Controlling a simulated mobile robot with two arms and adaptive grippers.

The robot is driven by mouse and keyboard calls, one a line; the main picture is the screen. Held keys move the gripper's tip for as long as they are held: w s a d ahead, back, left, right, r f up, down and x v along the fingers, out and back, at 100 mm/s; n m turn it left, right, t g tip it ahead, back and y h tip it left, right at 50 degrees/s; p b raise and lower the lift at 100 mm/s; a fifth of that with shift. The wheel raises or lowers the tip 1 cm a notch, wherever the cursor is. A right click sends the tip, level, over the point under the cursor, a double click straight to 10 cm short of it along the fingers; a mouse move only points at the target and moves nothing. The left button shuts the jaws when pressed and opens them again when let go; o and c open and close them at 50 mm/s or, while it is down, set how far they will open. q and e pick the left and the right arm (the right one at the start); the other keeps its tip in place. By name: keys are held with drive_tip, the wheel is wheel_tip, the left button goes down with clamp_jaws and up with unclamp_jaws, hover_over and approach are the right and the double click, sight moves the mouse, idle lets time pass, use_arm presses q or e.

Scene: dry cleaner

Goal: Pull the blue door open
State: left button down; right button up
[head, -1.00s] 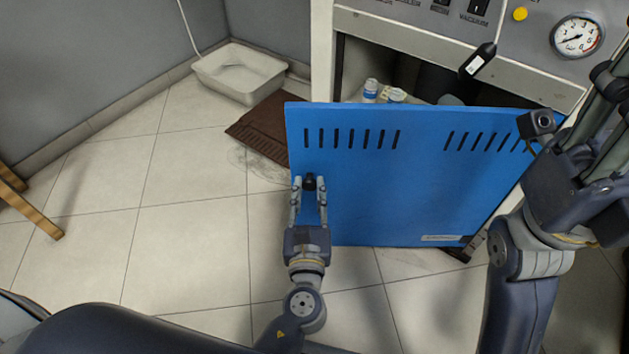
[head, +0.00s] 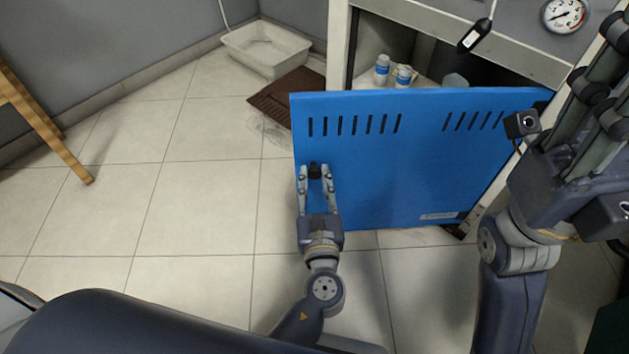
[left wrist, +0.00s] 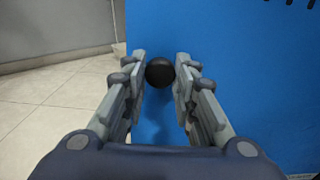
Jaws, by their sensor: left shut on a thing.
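The blue door (head: 380,165) with slot vents stands partly open in front of a grey cabinet. Its left edge is swung out toward me and its right edge is at the cabinet side. My left gripper (head: 314,173) is shut on the black knob near the door's left edge. In the left wrist view the round black knob (left wrist: 159,72) sits between the fingertips of my left gripper (left wrist: 160,74), with the blue door (left wrist: 230,80) behind it. My right gripper (head: 595,85) is raised at the right edge of the head view; its fingertips are not clearly seen.
Behind the door, the open cabinet (head: 440,35) holds white and blue bottles (head: 382,70). A white tub (head: 265,48) and a brown mat (head: 287,97) lie left of it. A wooden leg (head: 45,125) stands far left. The tiled floor (head: 205,170) left of the door is clear.

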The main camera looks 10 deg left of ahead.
use_arm(q)
drive_tip(key=c, duration=1.2)
unclamp_jaws()
drive_tip(key=shift+c, duration=0.2)
drive_tip(key=v, duration=1.2)
